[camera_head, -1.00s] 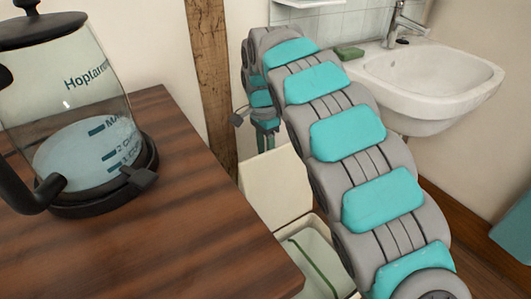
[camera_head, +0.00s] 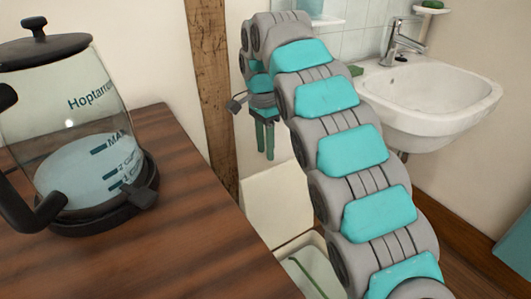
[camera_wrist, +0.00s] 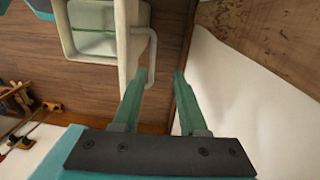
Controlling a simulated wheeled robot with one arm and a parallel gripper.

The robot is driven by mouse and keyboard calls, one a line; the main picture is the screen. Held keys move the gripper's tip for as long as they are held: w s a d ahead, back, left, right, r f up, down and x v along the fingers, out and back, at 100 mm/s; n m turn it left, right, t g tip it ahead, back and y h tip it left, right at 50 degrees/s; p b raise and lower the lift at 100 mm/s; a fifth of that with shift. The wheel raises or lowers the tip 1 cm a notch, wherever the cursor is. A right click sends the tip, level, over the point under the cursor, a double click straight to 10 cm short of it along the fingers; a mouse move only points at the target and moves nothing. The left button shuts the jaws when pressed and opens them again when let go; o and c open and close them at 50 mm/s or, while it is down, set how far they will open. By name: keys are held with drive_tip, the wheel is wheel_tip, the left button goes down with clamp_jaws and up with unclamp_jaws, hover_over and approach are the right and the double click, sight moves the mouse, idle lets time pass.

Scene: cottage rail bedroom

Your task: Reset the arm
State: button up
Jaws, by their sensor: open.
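My gripper (camera_head: 265,139) hangs at the end of my arched grey and teal arm, fingers pointing down, in front of the wall and near the wooden post. In the wrist view my gripper (camera_wrist: 163,73) shows two green fingers apart with nothing between them. Below them are the wooden floor (camera_wrist: 110,70) and a pale open bin (camera_wrist: 132,35). The same bin (camera_head: 272,197) shows in the head view, with its lid raised, under and behind my arm.
A glass kettle (camera_head: 80,130) with water stands on a wooden table (camera_head: 190,245) at the left. A white sink (camera_head: 440,100) with a tap (camera_head: 400,40) is on the wall at the right. A wooden post (camera_head: 212,90) rises behind the table.

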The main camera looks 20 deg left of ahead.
drive_tip(key=shift+r, duration=0.1)
idle(0.4)
drive_tip(key=s+d+r+n, duration=0.1)
drive_tip(key=s+d, duration=0.4)
drive_tip(key=d, duration=0.8)
drive_tip(key=s+d+r+n, duration=0.1)
drive_tip(key=s+d, duration=0.4)
drive_tip(key=d, duration=0.7)
drive_tip(key=s+d+f+n, duration=0.2)
drive_tip(key=s+d+f, duration=0.1)
drive_tip(key=s, duration=0.5)
drive_tip(key=s+d+f+n, duration=0.1)
drive_tip(key=s+d+f, duration=0.2)
drive_tip(key=s, duration=0.5)
drive_tip(key=s+d+f+n+g, duration=0.1)
drive_tip(key=s+d+f+n, duration=0.1)
drive_tip(key=s+d, duration=0.3)
drive_tip(key=s+f, duration=0.1)
drive_tip(key=s, duration=0.3)
drive_tip(key=shift+d+f+n+y, duration=0.15)
drive_tip(key=shift+f+n+y, duration=0.15)
drive_tip(key=shift+y, duration=0.1)
